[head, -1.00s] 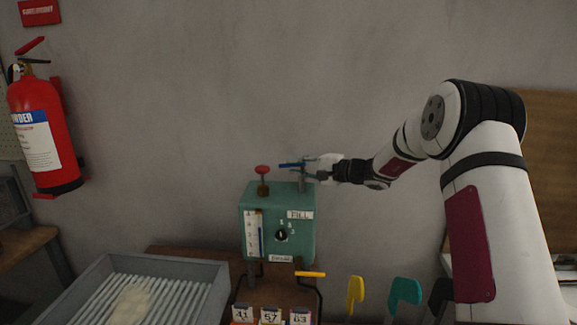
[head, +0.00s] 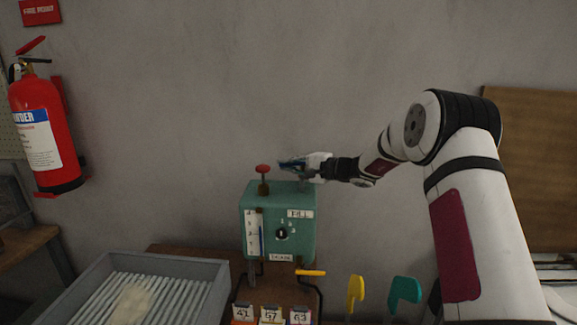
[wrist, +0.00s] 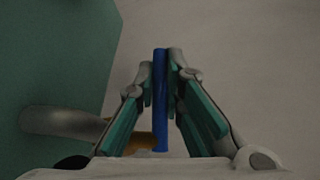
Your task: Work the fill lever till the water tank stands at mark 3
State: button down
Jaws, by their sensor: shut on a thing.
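The green water tank box (head: 308,243) stands on the bench. A white gauge strip (head: 251,238) with a blue column is on its front left; the numbers are too small to read surely. A label on its front right seems to read FILL. The blue fill lever (head: 288,165) sits above the tank's top right; it shows as an upright blue bar in the wrist view (wrist: 159,100). My gripper (head: 302,168) is shut on the lever. In the wrist view, both teal-padded fingers (wrist: 161,92) lie either side of it.
A red-knobbed plunger (head: 263,170) rises from the tank's top left. A grey ribbed tray (head: 75,283) is at the lower left. A fire extinguisher (head: 40,135) hangs at left.

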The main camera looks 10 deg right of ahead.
jog(key=shift+w+m+t+h, duration=0.25)
jog(key=shift+m+t+h, duration=0.45)
jog(key=shift+m+h, duration=0.15)
jog(key=shift+w+d+m+t+h, duration=0.15)
jog(key=shift+w+m+t+h, duration=0.25)
jog(key=shift+m+t+h, duration=0.5)
jog(key=shift+g, duration=0.3)
jog(key=c, duration=1.9)
grip_release()
jog(key=shift+c, duration=0.2)
jog(key=v, duration=1.2)
jog(key=shift+s, duration=0.1)
